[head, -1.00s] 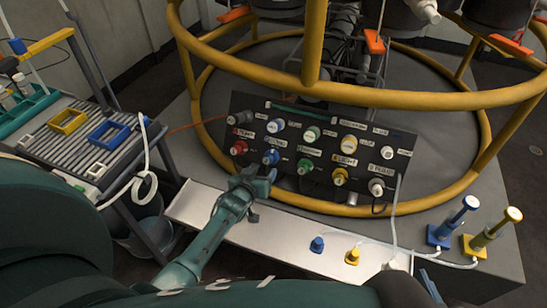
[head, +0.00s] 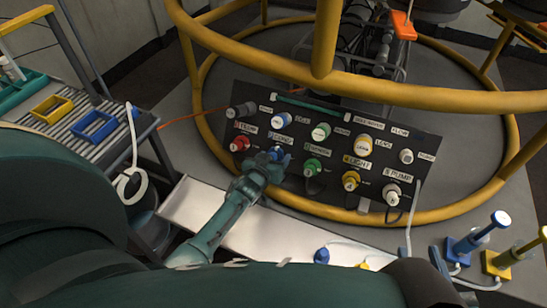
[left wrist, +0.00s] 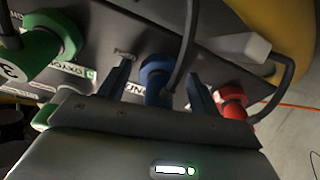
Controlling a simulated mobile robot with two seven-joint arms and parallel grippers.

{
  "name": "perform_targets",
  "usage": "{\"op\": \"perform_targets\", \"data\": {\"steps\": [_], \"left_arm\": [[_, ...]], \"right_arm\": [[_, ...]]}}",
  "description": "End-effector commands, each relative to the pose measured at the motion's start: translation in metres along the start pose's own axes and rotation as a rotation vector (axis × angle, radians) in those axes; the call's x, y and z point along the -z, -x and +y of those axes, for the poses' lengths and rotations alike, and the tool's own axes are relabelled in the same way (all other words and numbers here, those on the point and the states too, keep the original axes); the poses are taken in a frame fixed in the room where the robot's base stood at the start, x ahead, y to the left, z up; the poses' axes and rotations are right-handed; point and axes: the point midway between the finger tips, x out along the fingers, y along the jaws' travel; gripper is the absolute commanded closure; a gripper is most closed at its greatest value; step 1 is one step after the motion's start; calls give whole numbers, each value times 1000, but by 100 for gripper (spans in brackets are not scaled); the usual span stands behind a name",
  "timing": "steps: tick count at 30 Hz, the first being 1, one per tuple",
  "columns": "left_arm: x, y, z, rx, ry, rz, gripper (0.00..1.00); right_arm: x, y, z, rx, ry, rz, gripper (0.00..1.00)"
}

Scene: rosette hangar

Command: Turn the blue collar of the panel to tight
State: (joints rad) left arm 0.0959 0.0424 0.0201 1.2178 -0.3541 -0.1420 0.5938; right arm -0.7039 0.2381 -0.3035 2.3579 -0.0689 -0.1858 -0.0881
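The dark panel (head: 318,185) stands tilted inside the yellow ring. Its blue collar (head: 284,155) is in the lower row, between the red and green collars, partly hidden by my left gripper (head: 272,163). In the left wrist view the blue collar (left wrist: 156,76) lies between the two open fingers of my left gripper (left wrist: 158,88), with a gap visible on each side. A dark cable runs from the collar. A narrow blue-grey part (head: 438,262) at the lower right may belong to my right gripper; its opening does not show.
Beside it are the red collar (head: 240,144) and green collar (head: 312,167), also seen red (left wrist: 233,100) and green (left wrist: 40,52) in the wrist view. Another blue connector (head: 281,120) sits in the upper row. A white tray (head: 180,208) lies below the panel; the yellow rail (head: 400,92) crosses above.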

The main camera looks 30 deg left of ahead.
Motion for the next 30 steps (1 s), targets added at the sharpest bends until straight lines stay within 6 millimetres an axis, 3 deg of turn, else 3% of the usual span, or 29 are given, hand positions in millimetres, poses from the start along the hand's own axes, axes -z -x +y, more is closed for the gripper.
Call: {"op": "perform_targets", "data": {"steps": [15, 23, 30], "left_arm": [[0, 0, 0, 0, 0, 0, 78], [0, 0, 0, -5, -29, -1, 78], [2, 0, -1, -27, -154, -1, 78]], "right_arm": [[-1, 0, 0, 1, -1, -2, 64], [0, 0, 0, 2, -2, -11, 64], [1, 2, 1, 5, -14, -48, 64]]}}
